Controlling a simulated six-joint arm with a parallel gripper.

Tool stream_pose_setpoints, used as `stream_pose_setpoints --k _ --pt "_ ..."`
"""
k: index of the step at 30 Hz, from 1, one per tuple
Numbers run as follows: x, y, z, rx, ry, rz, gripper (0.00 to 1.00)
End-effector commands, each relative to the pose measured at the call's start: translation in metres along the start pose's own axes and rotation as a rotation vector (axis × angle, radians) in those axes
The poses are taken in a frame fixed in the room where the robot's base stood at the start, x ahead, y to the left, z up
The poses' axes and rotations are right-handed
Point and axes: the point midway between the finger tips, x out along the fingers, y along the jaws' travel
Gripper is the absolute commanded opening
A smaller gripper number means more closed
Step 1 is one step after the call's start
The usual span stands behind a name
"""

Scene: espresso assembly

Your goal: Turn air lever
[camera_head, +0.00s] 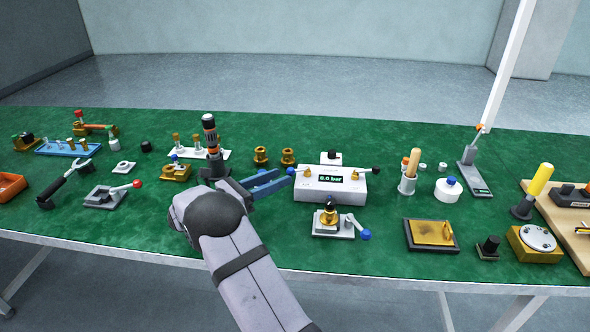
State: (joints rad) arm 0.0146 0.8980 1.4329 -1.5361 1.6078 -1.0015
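A light grey box (330,186) with a display reading about 8.0 bar stands right of the table's middle. A lever with a blue ball end (291,171) sticks out from its left side. A lever with a dark ball end (375,170) sticks out from its right side. Neither is labelled as the air lever. My gripper (283,177) reaches in from the left with two blue fingers. They appear parted, with their tips close to the blue ball. I cannot tell whether they touch it, and I see nothing held.
A grey plate (334,230) with a brass part and a blue-knobbed lever (365,234) sits in front of the box. Two brass parts (288,157) stand behind my fingers. A cup with a wooden handle (408,180) is at the right.

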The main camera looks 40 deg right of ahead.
Motion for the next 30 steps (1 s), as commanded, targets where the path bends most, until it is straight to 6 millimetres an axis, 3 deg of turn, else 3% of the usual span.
stream_pose_setpoints --k 15,28,29,30 --pt "0.060 -0.001 0.000 0.000 0.001 -0.002 0.37" --pt "0.069 0.000 0.000 0.000 0.000 0.001 0.37" --pt "0.069 0.000 0.000 0.000 0.000 0.001 0.34" --pt "0.069 0.000 0.000 0.000 0.000 0.001 0.25"
